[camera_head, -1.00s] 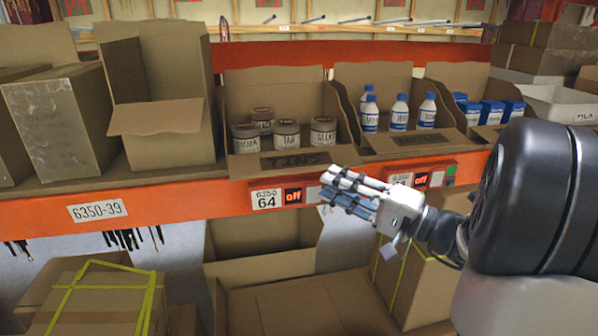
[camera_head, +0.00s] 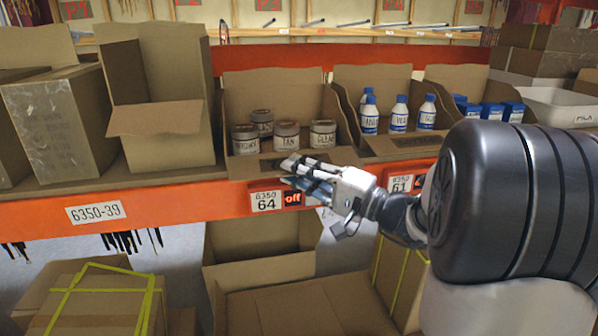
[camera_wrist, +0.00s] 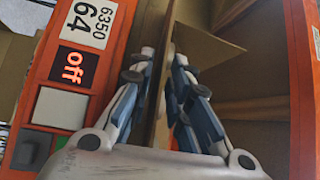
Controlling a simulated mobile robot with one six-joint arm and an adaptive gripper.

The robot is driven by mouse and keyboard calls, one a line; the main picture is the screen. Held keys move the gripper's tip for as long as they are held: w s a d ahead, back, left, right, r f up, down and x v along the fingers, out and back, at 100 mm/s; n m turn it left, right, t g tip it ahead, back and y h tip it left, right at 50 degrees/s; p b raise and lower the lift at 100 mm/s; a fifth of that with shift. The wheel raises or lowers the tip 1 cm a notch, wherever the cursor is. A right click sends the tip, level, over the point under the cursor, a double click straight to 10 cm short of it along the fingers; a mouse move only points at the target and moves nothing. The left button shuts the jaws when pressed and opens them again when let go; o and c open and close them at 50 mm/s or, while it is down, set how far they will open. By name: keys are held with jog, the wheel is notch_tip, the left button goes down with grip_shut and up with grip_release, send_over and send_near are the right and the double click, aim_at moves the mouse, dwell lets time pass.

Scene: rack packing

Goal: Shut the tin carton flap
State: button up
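The tins carton (camera_head: 275,90) stands open on the orange-fronted shelf, with several lidded grey tins (camera_head: 286,136) inside. Its front flap (camera_head: 242,168) is folded down and outward over the shelf edge; my gripper hides much of its right part and label. My gripper (camera_head: 290,173) is at the front edge of the flap, one finger above it and one below. In the wrist view, the flap (camera_wrist: 163,105) shows nearly edge-on between the two fingers (camera_wrist: 159,52). The fingers stand a little apart, and a firm hold on the flap is not visible.
A carton with blue-capped white bottles (camera_head: 399,113) stands to the right, an open empty carton (camera_head: 160,145) to the left. The shelf's orange front (camera_head: 150,204) has number labels and a lit "off" display (camera_wrist: 78,66). Open boxes (camera_head: 260,268) are below.

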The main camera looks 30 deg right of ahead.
grip_shut()
jog(key=shift+r, duration=0.1)
dwell(0.5)
